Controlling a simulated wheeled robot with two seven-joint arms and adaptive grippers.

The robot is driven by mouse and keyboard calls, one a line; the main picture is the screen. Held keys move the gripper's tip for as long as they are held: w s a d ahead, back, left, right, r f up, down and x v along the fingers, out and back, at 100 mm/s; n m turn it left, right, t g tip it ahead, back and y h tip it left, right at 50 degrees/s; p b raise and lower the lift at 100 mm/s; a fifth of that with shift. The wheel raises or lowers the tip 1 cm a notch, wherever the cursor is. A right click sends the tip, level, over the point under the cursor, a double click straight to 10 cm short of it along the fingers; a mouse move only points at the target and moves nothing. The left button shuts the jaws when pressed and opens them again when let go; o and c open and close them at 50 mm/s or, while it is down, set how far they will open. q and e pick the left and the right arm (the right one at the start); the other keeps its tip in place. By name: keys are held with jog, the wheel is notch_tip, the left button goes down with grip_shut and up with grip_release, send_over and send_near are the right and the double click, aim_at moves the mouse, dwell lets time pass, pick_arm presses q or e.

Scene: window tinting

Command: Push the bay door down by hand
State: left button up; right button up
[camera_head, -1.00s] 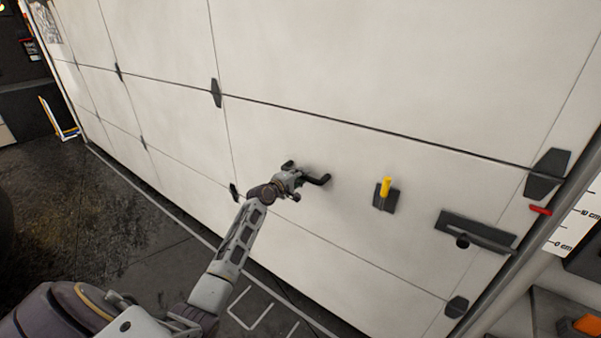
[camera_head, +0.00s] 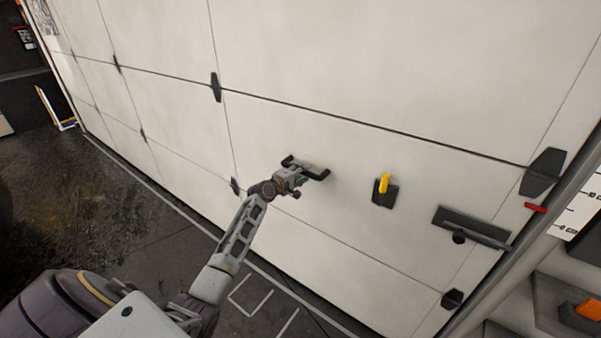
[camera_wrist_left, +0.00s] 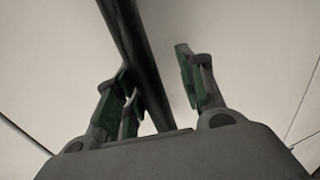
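The bay door (camera_head: 400,90) is a large off-white panelled door filling most of the head view. I cannot tell whether its bottom edge touches the floor. A dark bar handle (camera_head: 318,174) sticks out from its lower middle panel. My left gripper (camera_head: 301,178) is at this handle. In the left wrist view the dark bar (camera_wrist_left: 145,65) runs between the two green-padded fingers of the gripper (camera_wrist_left: 158,68). The left finger is close against the bar or touching it, and a gap separates the right finger from it. My right gripper is out of view.
A yellow lever (camera_head: 384,183) on a dark plate and a dark latch plate (camera_head: 472,227) sit on the door to the right. A red marker (camera_head: 535,208) and a white scale (camera_head: 578,215) are by the right frame. An orange object (camera_head: 589,309) lies lower right.

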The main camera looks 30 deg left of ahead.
pick_arm(q)
jog(key=shift+o, duration=0.3)
jog(key=shift+r, duration=0.2)
jog(key=shift+s+a+r, duration=0.1)
jog(key=shift+s, duration=0.25)
jog(key=d+v, duration=0.1)
jog(key=v, duration=1)
jog(key=shift+a, duration=0.35)
jog(key=shift+s, duration=0.1)
dwell(0.4)
